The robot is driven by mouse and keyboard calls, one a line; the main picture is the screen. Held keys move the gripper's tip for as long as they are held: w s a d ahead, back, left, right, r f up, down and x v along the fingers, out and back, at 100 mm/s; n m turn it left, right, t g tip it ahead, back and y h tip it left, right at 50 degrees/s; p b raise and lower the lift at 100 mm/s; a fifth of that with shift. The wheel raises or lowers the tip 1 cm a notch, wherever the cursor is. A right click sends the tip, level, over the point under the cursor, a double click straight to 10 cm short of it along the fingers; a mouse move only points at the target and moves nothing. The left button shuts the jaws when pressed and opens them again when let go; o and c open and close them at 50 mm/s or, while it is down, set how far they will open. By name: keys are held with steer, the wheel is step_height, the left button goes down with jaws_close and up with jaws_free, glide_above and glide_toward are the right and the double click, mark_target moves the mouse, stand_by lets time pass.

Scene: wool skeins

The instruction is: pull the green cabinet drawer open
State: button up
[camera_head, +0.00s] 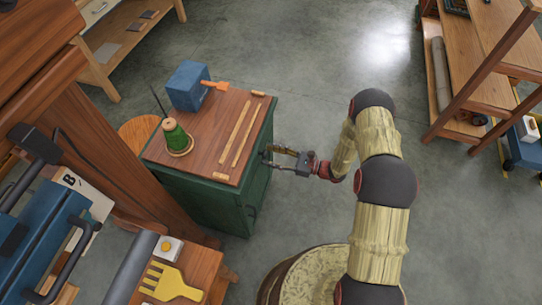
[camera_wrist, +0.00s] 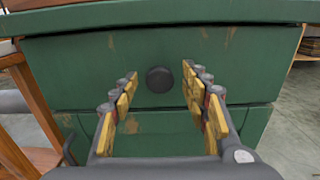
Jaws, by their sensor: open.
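The green cabinet (camera_head: 215,203) has a brown wooden top and stands left of my arm in the head view. Its upper drawer front (camera_wrist: 100,68) fills much of the wrist view and looks closed. A dark round knob (camera_wrist: 160,80) sits on that drawer front. My gripper (camera_wrist: 160,93) is open, with its yellow-padded fingers pointing at the drawer, one on each side of the knob in the picture. I cannot tell whether the fingertips touch the drawer front. In the head view my gripper (camera_head: 276,158) is close to the cabinet's right side, and the knob is hard to make out.
On the cabinet top are a green wool cone (camera_head: 175,137), a blue box (camera_head: 187,86) and wooden strips (camera_head: 241,130). A lower drawer (camera_wrist: 150,134) is below the upper one. A round stool-like top (camera_head: 312,275) stands in front.

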steer(key=c, duration=0.3)
jaws_close()
stand_by(0.5)
